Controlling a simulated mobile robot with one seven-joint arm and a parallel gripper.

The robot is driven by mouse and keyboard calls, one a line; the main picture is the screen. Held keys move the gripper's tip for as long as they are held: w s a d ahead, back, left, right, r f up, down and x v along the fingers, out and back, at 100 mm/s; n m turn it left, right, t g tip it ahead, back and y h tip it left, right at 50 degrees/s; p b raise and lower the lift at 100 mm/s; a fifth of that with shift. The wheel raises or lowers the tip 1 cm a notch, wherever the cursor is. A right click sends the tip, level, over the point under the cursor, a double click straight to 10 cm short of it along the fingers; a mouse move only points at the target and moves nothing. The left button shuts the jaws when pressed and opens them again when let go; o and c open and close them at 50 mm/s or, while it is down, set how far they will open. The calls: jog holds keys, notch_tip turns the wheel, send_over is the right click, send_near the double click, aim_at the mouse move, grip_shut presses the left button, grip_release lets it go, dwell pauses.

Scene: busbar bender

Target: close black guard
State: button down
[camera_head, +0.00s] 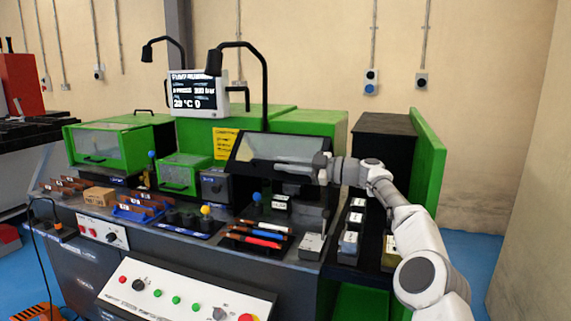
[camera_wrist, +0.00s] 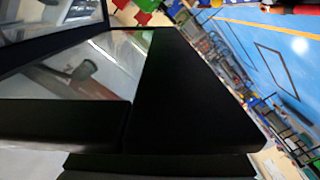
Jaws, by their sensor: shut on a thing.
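The black guard (camera_head: 284,147) is a dark-framed cover with a clear pane, at the right part of the machine in the head view. It stands tilted, with a dark opening visible below it. In the wrist view its black frame (camera_wrist: 195,100) and see-through pane fill much of the picture, very close. My gripper (camera_head: 320,167) is at the lower right edge of the guard and is shut on it. The fingertips are small in the head view, and the exact contact spot is hidden.
A black lamp arm (camera_head: 265,85) rises behind the guard. Blocks, colored-handled tools (camera_head: 256,240) and a blue-knobbed lever (camera_head: 257,197) sit on the bench below. A control panel (camera_head: 180,295) fronts the bench.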

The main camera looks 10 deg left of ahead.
jog(key=c, duration=0.9)
grip_release()
jog(key=shift+d, duration=0.1)
jog(key=d, duration=0.4)
jog(key=s+d, duration=0.1)
jog(key=d, duration=0.2)
jog(key=shift+d+b, duration=0.1)
jog(key=shift+b, duration=0.3)
